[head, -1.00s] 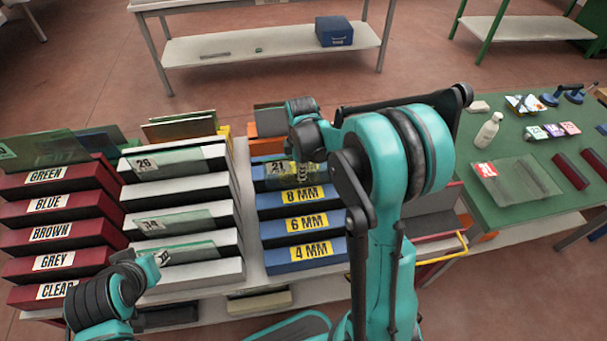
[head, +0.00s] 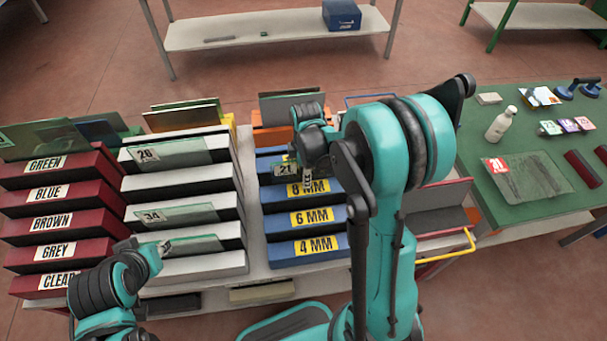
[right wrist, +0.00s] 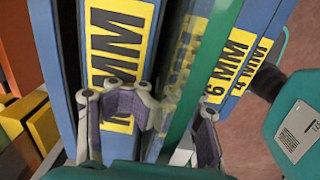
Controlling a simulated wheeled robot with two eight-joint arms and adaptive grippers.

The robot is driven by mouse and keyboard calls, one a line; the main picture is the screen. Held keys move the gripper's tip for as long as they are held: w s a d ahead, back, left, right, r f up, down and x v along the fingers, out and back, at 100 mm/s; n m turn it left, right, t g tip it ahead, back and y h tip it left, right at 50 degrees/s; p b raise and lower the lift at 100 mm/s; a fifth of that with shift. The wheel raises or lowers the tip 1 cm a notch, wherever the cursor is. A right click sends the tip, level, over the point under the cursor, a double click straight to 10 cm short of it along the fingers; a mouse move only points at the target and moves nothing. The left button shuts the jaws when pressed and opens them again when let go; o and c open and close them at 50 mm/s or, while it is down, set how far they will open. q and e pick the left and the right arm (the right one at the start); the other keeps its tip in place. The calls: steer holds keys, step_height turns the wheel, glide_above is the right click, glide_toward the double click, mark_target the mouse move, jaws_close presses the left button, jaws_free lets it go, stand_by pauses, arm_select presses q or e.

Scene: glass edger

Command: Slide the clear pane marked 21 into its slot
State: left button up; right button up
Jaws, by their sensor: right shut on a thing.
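The clear pane marked 21 (head: 284,171) is at the blue rack (head: 275,205), above the 8 MM label. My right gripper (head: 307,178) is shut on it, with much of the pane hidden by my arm. In the right wrist view the pane (right wrist: 187,70) is a see-through strip between the fingers (right wrist: 172,120), with a yellow label showing through it. Whether its lower edge is inside a slot I cannot tell. My left gripper (head: 158,248) is beside a pane (head: 198,245) in the white rack; its fingers are too small to read.
The white rack (head: 200,268) holds panes marked 28 (head: 165,153) and 34 (head: 180,215). A dark red rack (head: 60,225) with colour labels stands left. A green table (head: 480,195) at right holds a bottle (head: 501,124) and a dark sheet (head: 530,178).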

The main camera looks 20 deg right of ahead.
steer(key=shift+d, duration=0.3)
steer(key=shift+d+r, duration=0.1)
steer(key=shift+r, duration=0.05)
steer(key=r, duration=1.1)
steer(key=shift+s+a+r, duration=0.1)
steer(key=shift+a+r, duration=0.25)
